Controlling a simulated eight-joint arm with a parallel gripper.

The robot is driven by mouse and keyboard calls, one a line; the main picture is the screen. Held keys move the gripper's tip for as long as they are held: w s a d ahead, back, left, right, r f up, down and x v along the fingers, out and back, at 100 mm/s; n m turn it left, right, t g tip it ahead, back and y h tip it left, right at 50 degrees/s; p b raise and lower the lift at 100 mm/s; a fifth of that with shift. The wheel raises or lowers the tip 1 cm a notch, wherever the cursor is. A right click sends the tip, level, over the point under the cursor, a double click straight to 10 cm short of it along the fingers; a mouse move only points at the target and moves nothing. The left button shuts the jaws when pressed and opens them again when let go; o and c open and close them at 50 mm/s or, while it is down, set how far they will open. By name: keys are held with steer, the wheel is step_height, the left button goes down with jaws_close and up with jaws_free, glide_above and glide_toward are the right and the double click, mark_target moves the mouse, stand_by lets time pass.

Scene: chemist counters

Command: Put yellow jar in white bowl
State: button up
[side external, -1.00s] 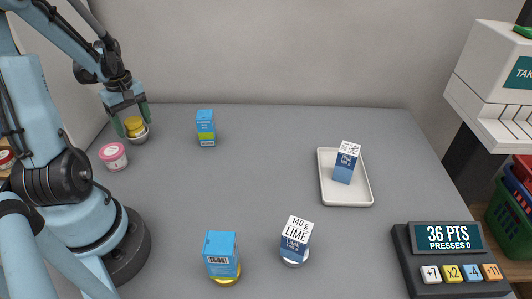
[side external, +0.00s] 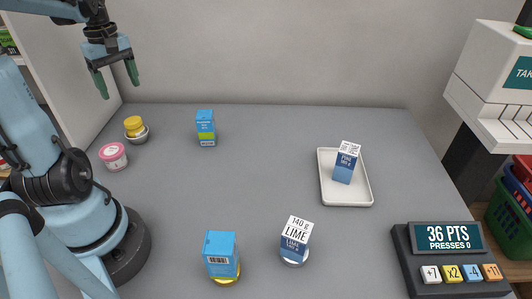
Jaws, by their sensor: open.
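The yellow jar (side external: 134,124) sits in a small white bowl (side external: 138,137) at the far left of the counter. Only the bowl's rim and front side show around the jar. My gripper (side external: 118,89) is open and empty, raised well above and slightly left of the jar, with its green-tipped fingers apart and touching nothing.
A white tray (side external: 345,198) holds a blue-white box (side external: 346,163). Two boxes stand at the front, near a points console (side external: 450,262). The counter's middle is clear.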

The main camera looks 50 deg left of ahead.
steer(key=w+d+m+t, duration=0.3)
steer(key=w+d+m, duration=0.2)
steer(key=d+m, duration=0.4)
steer(key=w+d+f+m+t, duration=0.1)
steer(key=w+d+m+t, duration=0.3)
steer(key=d+m, duration=0.6)
steer(key=w+d, duration=0.1)
steer(key=d, duration=0.9)
steer(key=shift+w, duration=0.15)
